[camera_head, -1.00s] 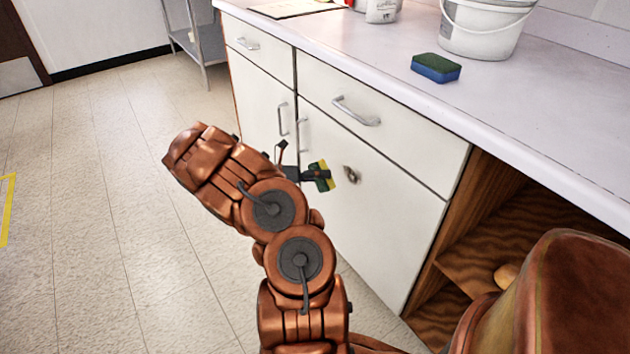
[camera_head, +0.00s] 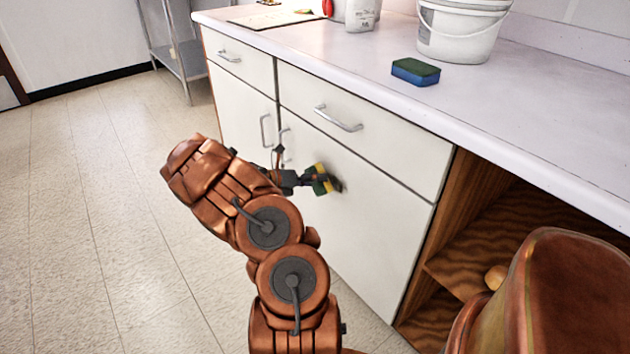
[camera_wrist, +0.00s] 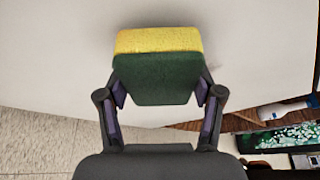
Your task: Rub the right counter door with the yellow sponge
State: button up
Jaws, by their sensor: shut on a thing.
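The right counter door (camera_head: 375,225) is white and closed, below a drawer. My gripper (camera_head: 315,180) is shut on the yellow sponge (camera_head: 323,169), which has a dark green side, and holds it at the upper left part of this door. A dark mark (camera_head: 338,185) shows on the door just right of the sponge, partly hidden by it. In the wrist view the sponge (camera_wrist: 160,40) sits between both fingers, its yellow side toward the white door (camera_wrist: 60,60). It looks very close to the door; I cannot tell whether it touches.
A blue and green sponge (camera_head: 416,71) and a white bucket (camera_head: 460,35) stand on the counter (camera_head: 520,105). Door handles (camera_head: 265,130) stick out left of my gripper. An open wooden shelf (camera_head: 470,240) lies to the right. The floor at left is clear.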

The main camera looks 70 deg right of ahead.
aim_at(351, 194)
jog(key=shift+s+d, duration=0.5)
jog(key=shift+d, duration=0.4)
dwell(0.6)
jog(key=shift+s+a+p, duration=0.25)
jog(key=shift+s+a, duration=0.35)
jog(key=shift+s, duration=0.35)
jog(key=shift+s+a+p, duration=0.3)
jog(key=shift+s+a, duration=0.25)
jog(key=shift+s, duration=0.45)
jog(key=shift+s+a+p, duration=0.25)
jog(key=shift+s+a, duration=0.35)
jog(key=shift+s, duration=0.35)
jog(key=shift+s, duration=0.1)
jog(key=shift+s+a, duration=0.35)
jog(key=shift+s, duration=0.35)
jog(key=shift+s+a, duration=0.35)
jog(key=shift+s, duration=0.35)
jog(key=shift+r+p, duration=0.1)
jog(key=shift+p, duration=0.4)
